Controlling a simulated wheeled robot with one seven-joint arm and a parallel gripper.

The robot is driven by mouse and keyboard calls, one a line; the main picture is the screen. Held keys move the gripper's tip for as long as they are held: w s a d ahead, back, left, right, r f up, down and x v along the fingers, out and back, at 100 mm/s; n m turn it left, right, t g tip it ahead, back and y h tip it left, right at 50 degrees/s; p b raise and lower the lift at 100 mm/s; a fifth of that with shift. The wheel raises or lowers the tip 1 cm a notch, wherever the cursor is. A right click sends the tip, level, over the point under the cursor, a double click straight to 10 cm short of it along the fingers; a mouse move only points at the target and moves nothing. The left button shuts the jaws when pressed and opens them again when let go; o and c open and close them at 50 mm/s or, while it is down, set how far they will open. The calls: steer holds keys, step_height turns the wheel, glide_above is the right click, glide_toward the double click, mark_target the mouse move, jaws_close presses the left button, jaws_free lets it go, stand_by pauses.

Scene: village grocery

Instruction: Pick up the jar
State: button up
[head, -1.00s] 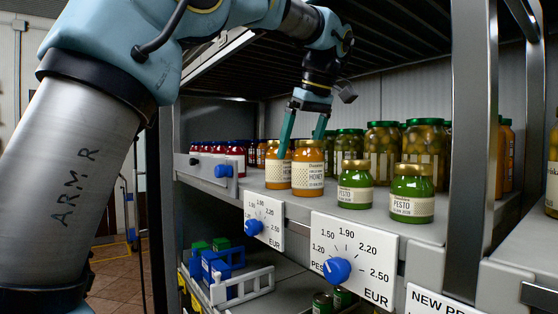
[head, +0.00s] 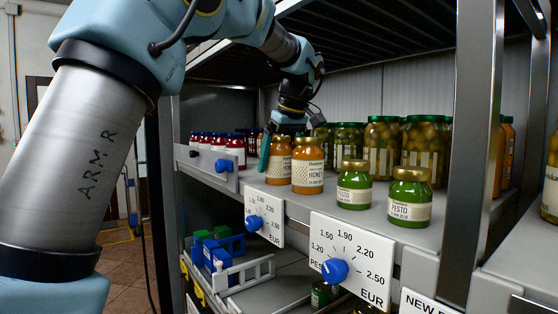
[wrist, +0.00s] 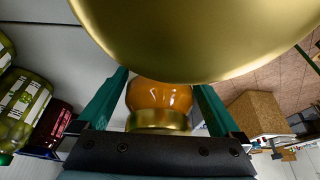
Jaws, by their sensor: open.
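Two honey jars with gold lids and orange contents stand side by side on the shelf, the left jar (head: 279,160) and the right jar (head: 308,168). My gripper (head: 268,147) is low at the left honey jar. One teal finger shows at that jar's left side; the other is hidden in the head view. In the wrist view both fingers are apart, with an orange jar (wrist: 158,97) visible in the gap between them. A large gold lid (wrist: 200,40) fills the top, very close to the camera. I cannot tell whether a finger touches a jar.
Two green pesto jars (head: 410,197) stand to the right, with tall olive jars (head: 382,148) behind. Red jars (head: 235,147) line the left. Price dials with blue knobs (head: 335,271) edge the shelf. An upright post (head: 475,150) stands at right.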

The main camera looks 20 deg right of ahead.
steer(key=shift+r, duration=0.1)
jaws_close()
stand_by(0.7)
